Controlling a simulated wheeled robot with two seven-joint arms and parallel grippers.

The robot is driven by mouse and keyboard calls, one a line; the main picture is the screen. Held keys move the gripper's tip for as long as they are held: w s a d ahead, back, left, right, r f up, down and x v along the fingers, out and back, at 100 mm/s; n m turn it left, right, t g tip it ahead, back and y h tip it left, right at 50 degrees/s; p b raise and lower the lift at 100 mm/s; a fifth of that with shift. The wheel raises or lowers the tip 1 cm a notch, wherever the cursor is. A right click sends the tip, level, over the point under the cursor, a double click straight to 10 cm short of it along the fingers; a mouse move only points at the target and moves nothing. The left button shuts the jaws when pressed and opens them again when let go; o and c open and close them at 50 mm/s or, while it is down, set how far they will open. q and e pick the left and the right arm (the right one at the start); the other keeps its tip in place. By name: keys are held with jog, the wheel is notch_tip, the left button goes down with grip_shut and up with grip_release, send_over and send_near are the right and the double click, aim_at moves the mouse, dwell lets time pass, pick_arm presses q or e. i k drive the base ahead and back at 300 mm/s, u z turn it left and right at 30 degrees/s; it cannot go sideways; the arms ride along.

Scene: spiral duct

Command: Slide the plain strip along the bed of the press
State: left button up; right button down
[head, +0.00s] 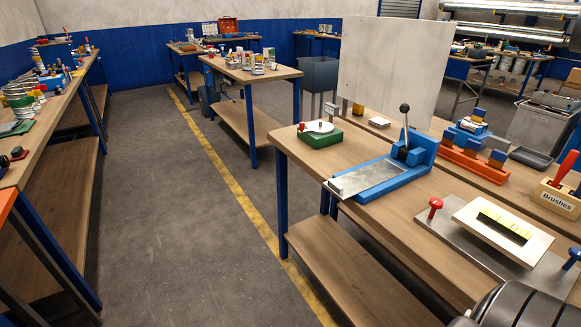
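The press (413,150) is blue, with a raised lever ending in a dark knob, and stands on the near right workbench. Its low blue bed (395,184) runs out toward the lower left. A flat, plain grey metal strip (362,180) lies along the bed. Neither of my grippers is in view, and nothing is seen holding the strip.
A green block with a white disc (320,134) sits left of the press. A metal plate with red and blue knobs (456,232) carries a pale frame in front. An orange rack (471,160) and a brushes holder (560,197) stand to the right. Bare wood (395,215) shows before the bed.

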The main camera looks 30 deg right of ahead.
aim_at(350, 184)
jog(key=i, duration=3.5)
jog(key=z, duration=2.9)
jog(key=k, duration=0.4)
jog(key=z, duration=0.1)
